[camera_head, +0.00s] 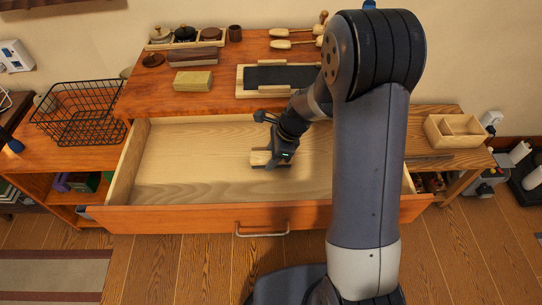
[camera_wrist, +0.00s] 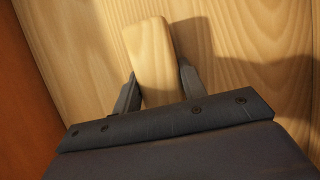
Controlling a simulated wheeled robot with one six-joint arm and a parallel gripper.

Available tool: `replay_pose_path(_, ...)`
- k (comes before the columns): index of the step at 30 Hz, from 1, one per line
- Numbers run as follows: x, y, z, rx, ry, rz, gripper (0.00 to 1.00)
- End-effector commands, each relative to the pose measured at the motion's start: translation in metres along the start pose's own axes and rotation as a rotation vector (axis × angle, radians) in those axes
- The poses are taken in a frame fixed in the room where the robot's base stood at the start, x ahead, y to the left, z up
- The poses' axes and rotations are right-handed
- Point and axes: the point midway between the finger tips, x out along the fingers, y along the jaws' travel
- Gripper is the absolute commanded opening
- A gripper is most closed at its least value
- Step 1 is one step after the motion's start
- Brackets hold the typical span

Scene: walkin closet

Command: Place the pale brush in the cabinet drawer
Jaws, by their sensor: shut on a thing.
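The cabinet drawer (camera_head: 200,190) is pulled open, with a pale wood inside and an orange-brown front. My gripper (camera_head: 262,158) is inside the drawer's outline, low near its floor. It is shut on the pale brush (camera_head: 260,157), a light wooden block-like piece. In the wrist view the brush (camera_wrist: 152,58) sits between the two fingers (camera_wrist: 158,88), with the drawer's pale floor (camera_wrist: 230,60) behind it. Its lower end is hidden by my gripper. I cannot tell whether the brush touches the floor.
The cabinet top (camera_head: 150,100) holds a yellowish block (camera_head: 193,81), a dark tray (camera_head: 280,76), several small jars and wooden brushes (camera_head: 295,44). A black wire basket (camera_head: 82,112) stands left, a wooden divided box (camera_head: 455,132) right. The drawer's left part is empty.

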Motion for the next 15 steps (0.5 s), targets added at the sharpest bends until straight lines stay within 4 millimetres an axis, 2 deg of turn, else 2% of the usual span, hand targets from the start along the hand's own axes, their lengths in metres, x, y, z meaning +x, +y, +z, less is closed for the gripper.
replay_pose_path(4,0.0035,0.0,-0.0014,0.0,0.0,0.0,0.16)
replay_pose_path(5,0.0024,0.0,-0.0009,0.0,0.0,0.0,0.42)
replay_pose_path(12,0.002,0.0,-0.0008,0.0,0.0,0.0,0.61)
replay_pose_path(15,0.002,0.0001,-0.0008,0.0,0.0,0.0,0.61)
